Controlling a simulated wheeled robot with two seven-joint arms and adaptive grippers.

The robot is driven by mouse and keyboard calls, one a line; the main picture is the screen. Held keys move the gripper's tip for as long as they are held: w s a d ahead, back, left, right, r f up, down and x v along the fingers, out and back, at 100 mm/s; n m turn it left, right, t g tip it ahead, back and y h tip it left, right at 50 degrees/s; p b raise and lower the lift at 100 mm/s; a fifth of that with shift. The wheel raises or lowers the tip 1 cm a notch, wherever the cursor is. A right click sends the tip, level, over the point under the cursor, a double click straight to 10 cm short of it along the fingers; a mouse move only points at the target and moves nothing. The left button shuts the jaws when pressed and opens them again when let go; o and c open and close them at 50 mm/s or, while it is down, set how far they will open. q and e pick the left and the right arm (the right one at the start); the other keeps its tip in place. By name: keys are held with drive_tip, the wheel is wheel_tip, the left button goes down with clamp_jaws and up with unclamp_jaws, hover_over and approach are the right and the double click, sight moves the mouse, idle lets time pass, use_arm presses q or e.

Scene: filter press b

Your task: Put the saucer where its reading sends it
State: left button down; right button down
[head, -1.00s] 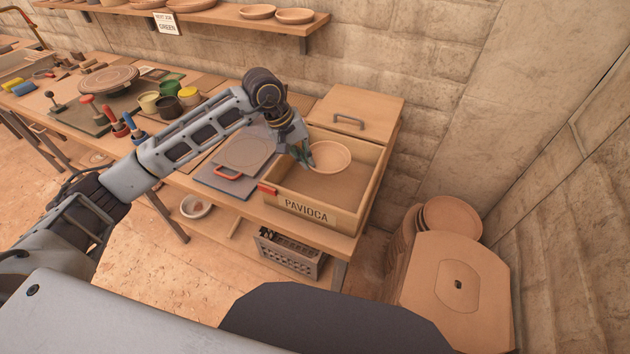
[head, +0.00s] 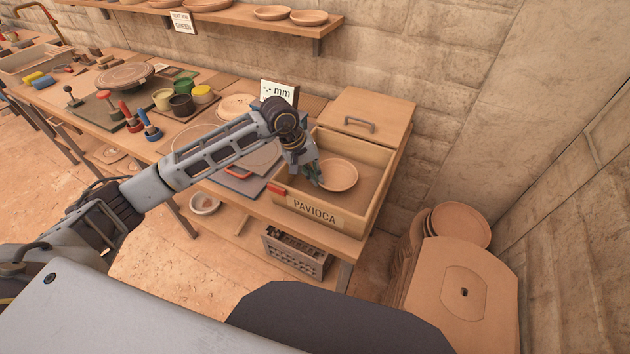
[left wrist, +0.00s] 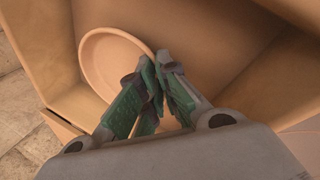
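The saucer (head: 338,175) is a shallow, round, pale terracotta dish. It is inside the open wooden crate marked PAVIOCA (head: 314,211), near its left side. My left gripper (head: 316,181) reaches into the crate from the left and is shut on the saucer's rim. In the left wrist view the saucer (left wrist: 108,62) extends left of the green-padded fingertips (left wrist: 158,66), which partly cover its edge. I cannot tell whether the saucer touches the crate floor. A white display (head: 278,92) reading "-.- mm" stands behind my arm. My right gripper is not in view.
A closed wooden box lid with a handle (head: 362,112) adjoins the crate's back. A grey board with a red handle (head: 238,172) lies left of it. Paint pots (head: 181,104) stand farther left. A shelf sign (head: 182,22) reads GREEN.

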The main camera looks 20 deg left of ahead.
sight(319, 188)
use_arm(q)
drive_tip(key=shift+f, duration=1.55)
drive_tip(key=c, duration=1.9)
unclamp_jaws()
drive_tip(key=b+v, duration=0.1)
drive_tip(key=v, duration=1.1)
drive_tip(key=shift+s, duration=0.1)
